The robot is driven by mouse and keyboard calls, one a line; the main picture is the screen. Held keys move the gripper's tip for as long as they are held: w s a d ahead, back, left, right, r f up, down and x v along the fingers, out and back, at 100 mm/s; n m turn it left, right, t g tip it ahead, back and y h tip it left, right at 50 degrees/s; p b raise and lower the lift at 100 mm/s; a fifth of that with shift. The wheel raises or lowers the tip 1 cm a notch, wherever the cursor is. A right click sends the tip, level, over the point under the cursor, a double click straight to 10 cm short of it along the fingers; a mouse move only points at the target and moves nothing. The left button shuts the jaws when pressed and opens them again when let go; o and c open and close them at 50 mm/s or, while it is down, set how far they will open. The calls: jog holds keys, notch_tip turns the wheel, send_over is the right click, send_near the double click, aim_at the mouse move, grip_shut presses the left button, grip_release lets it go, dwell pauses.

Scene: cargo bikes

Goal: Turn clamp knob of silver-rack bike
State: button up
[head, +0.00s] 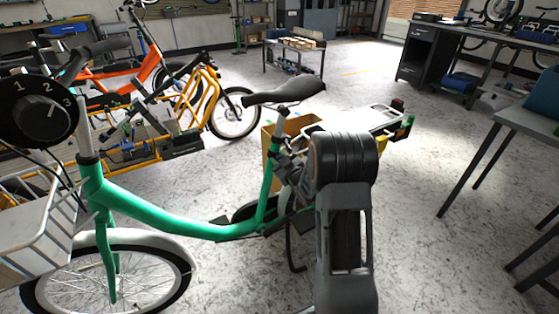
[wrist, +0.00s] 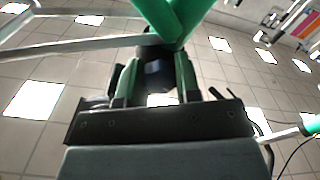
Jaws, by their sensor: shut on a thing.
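The green bike (head: 150,212) stands upright in the head view, with a black saddle (head: 285,91) and a silver rear rack (head: 350,122). In the wrist view, my gripper (wrist: 156,72) is shut on a dark knob (wrist: 155,78), one finger on each side. The knob sits just below a junction of green frame tubes (wrist: 167,16). In the head view my own arm covers part of the bike behind the seat post, and my fingertips and the held knob are not clearly visible there. The knob's turn angle cannot be told.
A black dial marked 1, 2, 3 (head: 38,110) is near the handlebar at left. A white front basket (head: 35,235) is below it. An orange bike (head: 120,72) and yellow cargo bike (head: 195,95) stand behind.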

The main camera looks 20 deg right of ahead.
jog(key=m, duration=0.5)
jog(key=shift+m+p, duration=0.4)
jog(key=shift+m, duration=1.8)
jog(key=o, duration=0.9)
jog(key=shift+o, duration=0.2)
jog(key=shift+s+d, duration=0.1)
jog(key=s+d+p, duration=0.1)
jog(key=s+p, duration=0.1)
jog(key=s, duration=1.1)
jog(key=shift+s+d, duration=0.25)
